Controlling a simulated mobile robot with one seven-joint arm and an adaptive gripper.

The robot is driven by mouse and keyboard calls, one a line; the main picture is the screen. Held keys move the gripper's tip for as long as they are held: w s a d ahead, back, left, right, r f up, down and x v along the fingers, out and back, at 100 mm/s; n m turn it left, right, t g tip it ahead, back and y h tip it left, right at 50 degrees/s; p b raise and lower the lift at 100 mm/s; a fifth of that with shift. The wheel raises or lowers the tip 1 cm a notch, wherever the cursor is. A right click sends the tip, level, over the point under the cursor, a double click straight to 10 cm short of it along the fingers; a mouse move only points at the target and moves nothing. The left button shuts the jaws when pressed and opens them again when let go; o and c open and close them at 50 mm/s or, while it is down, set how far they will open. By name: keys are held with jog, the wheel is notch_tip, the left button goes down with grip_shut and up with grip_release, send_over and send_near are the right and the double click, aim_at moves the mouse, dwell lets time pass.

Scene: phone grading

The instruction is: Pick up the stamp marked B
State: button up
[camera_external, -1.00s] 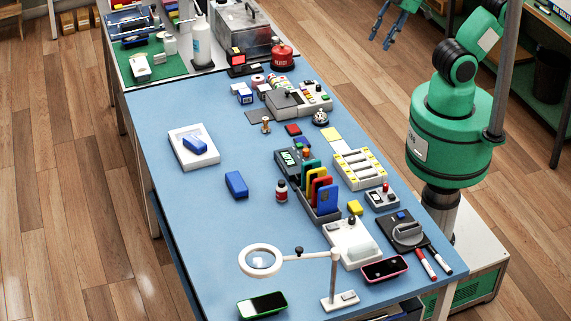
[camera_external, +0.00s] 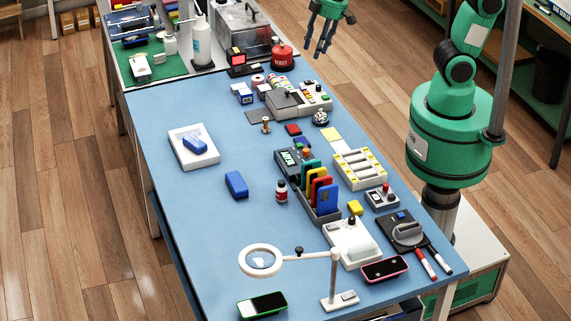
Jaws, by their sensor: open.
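A small stamp-like piece with a wooden handle (camera_external: 266,125) stands upright on the blue table (camera_external: 200,105), toward its far end. No letter on it can be read, so I cannot tell whether it is the stamp marked B. Several small items, including a blue and white box (camera_external: 244,95), stand behind it; their marks are too small to read. My gripper (camera_external: 320,48) is open and empty, fingers pointing down. It is in the air at the top of the picture, beyond the table's far right edge and apart from everything.
A silver bell (camera_external: 320,117), red pad (camera_external: 293,129) and grey device (camera_external: 282,103) lie near the wooden-handled piece.

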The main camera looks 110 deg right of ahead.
jog(key=w+d+f+m+g, duration=0.25)
jog(key=w+d+f, duration=0.55)
jog(key=d+f, duration=0.45)
jog(key=m, duration=0.3)
send_over(265, 118)
notch_tip(265, 118, down, 13)
jog(key=shift+s+a+y, duration=0.2)
jog(key=shift+a+y, duration=0.05)
jog(key=shift+y, duration=0.05)
jog(key=shift+f+n+g, duration=0.15)
jog(key=shift+n+g, duration=0.1)
notch_tip(265, 118, down, 8)
jog(key=shift+r+b, duration=0.1)
jog(key=shift+b, duration=0.45)
jog(key=shift+f, duration=0.35)
jog(key=shift+w+d+f+b, duration=0.1)
jog(key=shift+f+b, duration=0.25)
jog(key=shift+f, duration=0.95)
jog(key=shift+w+f+b, duration=0.1)
jog(key=shift+f+b, duration=0.2)
jog(key=shift+f, duration=1)
